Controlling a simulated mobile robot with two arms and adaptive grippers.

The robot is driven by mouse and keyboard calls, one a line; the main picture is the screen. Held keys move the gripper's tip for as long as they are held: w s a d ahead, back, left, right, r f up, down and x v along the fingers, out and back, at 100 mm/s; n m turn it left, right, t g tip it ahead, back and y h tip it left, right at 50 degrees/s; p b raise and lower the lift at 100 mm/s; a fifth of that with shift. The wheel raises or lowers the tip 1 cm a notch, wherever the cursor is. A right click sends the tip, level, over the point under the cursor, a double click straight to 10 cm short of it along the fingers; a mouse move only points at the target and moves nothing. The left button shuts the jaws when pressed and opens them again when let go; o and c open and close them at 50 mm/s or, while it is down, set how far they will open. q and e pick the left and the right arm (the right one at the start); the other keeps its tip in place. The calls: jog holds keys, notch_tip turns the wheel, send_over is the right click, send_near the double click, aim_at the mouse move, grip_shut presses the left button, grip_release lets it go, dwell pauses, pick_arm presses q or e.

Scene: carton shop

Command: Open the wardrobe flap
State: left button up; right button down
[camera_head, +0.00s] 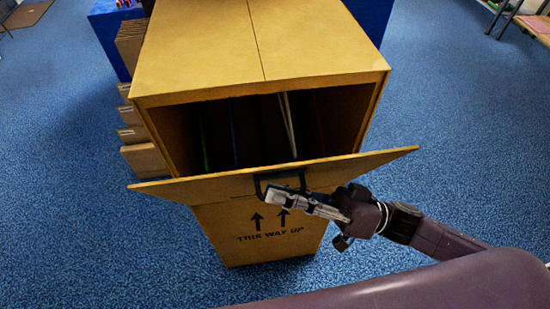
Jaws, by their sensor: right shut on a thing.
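The wardrobe carton (205,48) is a tall cardboard box with "THIS WAY UP" and arrows printed low on its front. Its front flap (210,188) is swung down and outward, tilted, leaving the upper front open. Hanging coloured and white strips show in the dark inside. A dark handle (261,183) is on the flap. My right gripper (272,190) comes in from the right and is shut at this handle, hiding part of it and of the flap. My left gripper is not in view.
Several stacked cardboard pieces (143,158) stand by the carton's left side. A blue block (105,38) is behind on the left, another blue surface (372,15) behind on the right. The blue carpet (455,140) is clear to the right. A shelf or bench (535,30) stands at the far right.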

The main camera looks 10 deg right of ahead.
jog(key=s+f+n+g+b, duration=0.1)
jog(key=s+f+n+b, duration=0.1)
jog(key=s+f, duration=0.3)
jog(key=shift+s+n+y+b, duration=0.3)
jog(key=shift+s+n+b, duration=0.1)
jog(key=shift+s+n, duration=0.55)
jog(key=c, duration=2.4)
grip_release()
jog(key=v, duration=1.2)
jog(key=shift+w, duration=0.1)
